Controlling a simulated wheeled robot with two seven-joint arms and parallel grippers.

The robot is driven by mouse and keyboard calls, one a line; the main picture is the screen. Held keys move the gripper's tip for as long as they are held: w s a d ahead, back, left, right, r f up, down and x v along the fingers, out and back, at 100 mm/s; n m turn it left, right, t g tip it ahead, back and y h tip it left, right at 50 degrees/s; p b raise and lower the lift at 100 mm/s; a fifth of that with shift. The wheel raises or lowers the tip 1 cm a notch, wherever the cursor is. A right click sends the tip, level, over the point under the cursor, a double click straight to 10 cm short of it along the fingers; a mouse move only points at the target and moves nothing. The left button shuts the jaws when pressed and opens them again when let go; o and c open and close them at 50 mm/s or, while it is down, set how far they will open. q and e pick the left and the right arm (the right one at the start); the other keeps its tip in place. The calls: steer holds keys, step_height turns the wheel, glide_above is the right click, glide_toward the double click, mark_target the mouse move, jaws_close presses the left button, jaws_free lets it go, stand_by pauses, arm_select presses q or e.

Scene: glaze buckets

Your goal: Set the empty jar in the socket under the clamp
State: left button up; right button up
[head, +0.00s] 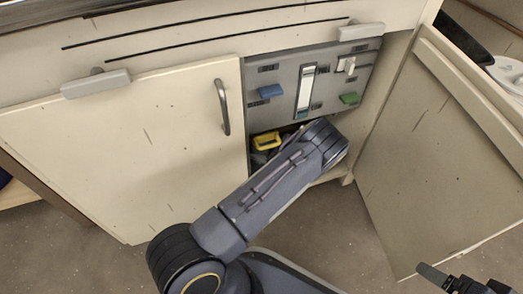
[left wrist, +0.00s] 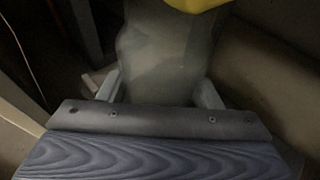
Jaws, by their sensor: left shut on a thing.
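A translucent grey jar (left wrist: 165,55) fills the middle of the left wrist view, with a yellow part (left wrist: 197,4) at its top edge. My left gripper (left wrist: 158,92) is shut on the jar, one pale finger on each side. In the head view my left arm reaches into the open cabinet, and its gripper is hidden behind the arm and in shadow. A yellow piece (head: 266,141) shows there beside the arm; I cannot tell whether it belongs to the jar or the clamp. The socket is not visible. My right gripper (head: 447,279) is partly in view at the bottom right.
The right door (head: 440,160) stands open; the left door (head: 130,150) is shut. The cabinet interior is dark and narrow.

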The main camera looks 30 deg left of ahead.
arm_select(q)
steer(key=shift+f, duration=0.1)
steer(key=shift+f, duration=0.5)
steer(key=o, duration=1)
steer(key=shift+r, duration=0.2)
steer(key=p+v, duration=0.3)
steer(key=v, duration=0.9)
steer(key=shift+r, duration=0.4)
